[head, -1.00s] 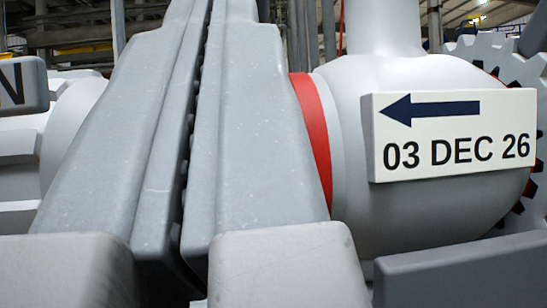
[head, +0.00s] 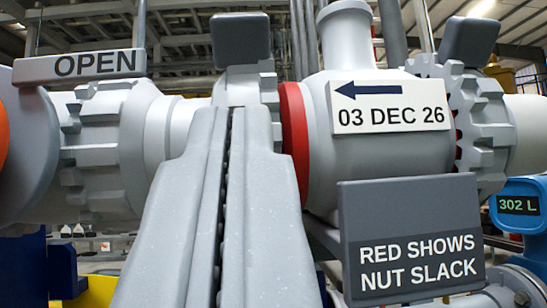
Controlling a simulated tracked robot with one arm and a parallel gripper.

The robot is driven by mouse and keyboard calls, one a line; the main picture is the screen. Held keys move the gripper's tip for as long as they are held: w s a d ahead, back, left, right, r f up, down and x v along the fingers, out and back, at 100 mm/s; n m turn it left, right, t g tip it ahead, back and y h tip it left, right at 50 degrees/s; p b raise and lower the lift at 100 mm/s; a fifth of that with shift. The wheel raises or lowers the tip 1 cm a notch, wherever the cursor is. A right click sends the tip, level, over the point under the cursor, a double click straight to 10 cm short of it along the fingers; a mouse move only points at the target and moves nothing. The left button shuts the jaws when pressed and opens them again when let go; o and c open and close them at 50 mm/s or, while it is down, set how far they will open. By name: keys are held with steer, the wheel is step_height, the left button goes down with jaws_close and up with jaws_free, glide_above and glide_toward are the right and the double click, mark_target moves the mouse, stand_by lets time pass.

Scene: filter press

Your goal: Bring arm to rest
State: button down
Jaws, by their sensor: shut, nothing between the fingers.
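My gripper (head: 231,115) shows in the middle of the head view. Its two long grey fingers lie side by side, pointing up and away, with only a thin dark seam between them and nothing held. The fingertips overlap the grey pipe fitting behind them; I cannot tell how wide the gap to it is. No rest or cradle for the arm shows.
A red ring (head: 295,130) circles the pipe beside a valve body with a "03 DEC 26" arrow plate (head: 390,108). An "OPEN" plate (head: 90,66) is at left. A "RED SHOWS NUT SLACK" sign (head: 411,240) and a blue "302 L" meter (head: 516,208) are at right.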

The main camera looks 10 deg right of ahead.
steer(key=d+r+g+y+p, duration=0.2)
steer(key=d+r+g+p, duration=0.2)
steer(key=d+r+g, duration=0.5)
steer(key=s+d+r+g+p, duration=0.1)
steer(key=s+d+r, duration=0.2)
steer(key=s+d, duration=0.3)
steer(key=s+d+r+g+h+p, duration=0.1)
steer(key=s+d+r+p, duration=0.1)
steer(key=s+d, duration=0.4)
steer(key=s+r, duration=0.1)
steer(key=s, duration=0.1)
steer(key=shift+s+d+r+g, duration=0.25)
steer(key=shift+s+d+g, duration=0.05)
steer(key=shift+d, duration=0.1)
